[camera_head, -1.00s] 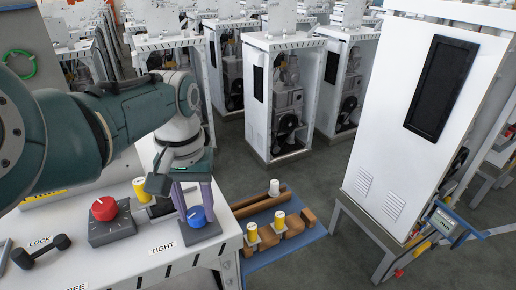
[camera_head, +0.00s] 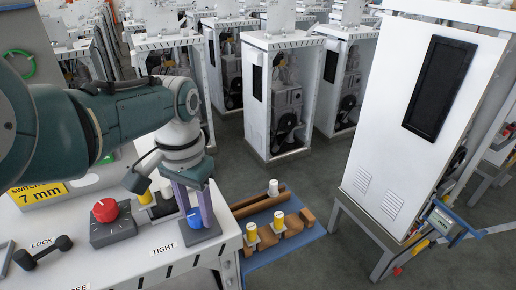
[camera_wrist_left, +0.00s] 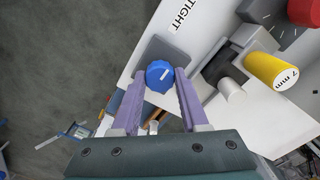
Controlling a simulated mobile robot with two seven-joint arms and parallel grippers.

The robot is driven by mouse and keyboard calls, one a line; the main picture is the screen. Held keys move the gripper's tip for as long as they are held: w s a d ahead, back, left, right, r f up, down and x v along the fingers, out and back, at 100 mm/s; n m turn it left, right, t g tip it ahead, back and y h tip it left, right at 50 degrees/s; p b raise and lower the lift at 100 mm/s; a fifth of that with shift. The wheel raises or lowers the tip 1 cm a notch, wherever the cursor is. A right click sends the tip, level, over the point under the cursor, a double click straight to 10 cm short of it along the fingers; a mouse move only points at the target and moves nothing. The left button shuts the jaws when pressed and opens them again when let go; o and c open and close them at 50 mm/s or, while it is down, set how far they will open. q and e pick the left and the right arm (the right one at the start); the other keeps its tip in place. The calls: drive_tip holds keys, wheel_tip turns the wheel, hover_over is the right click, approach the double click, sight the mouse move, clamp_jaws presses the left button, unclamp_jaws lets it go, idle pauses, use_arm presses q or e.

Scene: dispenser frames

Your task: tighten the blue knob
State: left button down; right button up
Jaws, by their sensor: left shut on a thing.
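The blue knob (camera_head: 195,218) sits on a grey base at the right end of the white bench, beside the TIGHT label (camera_head: 163,248). My left gripper (camera_head: 194,214) reaches down over it with its two purple fingers. In the left wrist view the blue knob (camera_wrist_left: 159,75) lies between the tips of the left gripper (camera_wrist_left: 162,76), with a pale mark on its top. The left gripper is shut on the blue knob. My right gripper is not in view.
A red knob (camera_head: 105,210) on a grey box stands left of the blue knob. A yellow cylinder (camera_wrist_left: 271,70) marked 7 mm lies near it in the wrist view. A black dumbbell-shaped piece (camera_head: 42,252) is at the left. Blocks and yellow cylinders stand beyond the bench edge.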

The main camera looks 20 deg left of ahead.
sight(196, 213)
use_arm(q)
drive_tip(key=shift+c, duration=2.1)
unclamp_jaws()
drive_tip(key=shift+r, duration=0.3)
wheel_tip(196, 213, up, 3)
drive_tip(key=shift+f+p, duration=0.1)
drive_tip(key=shift+p, duration=1)
wheel_tip(196, 213, up, 6)
drive_tip(key=shift+f+p, duration=0.15)
drive_tip(key=shift+p, duration=0.2)
drive_tip(key=shift+r, duration=0.4)
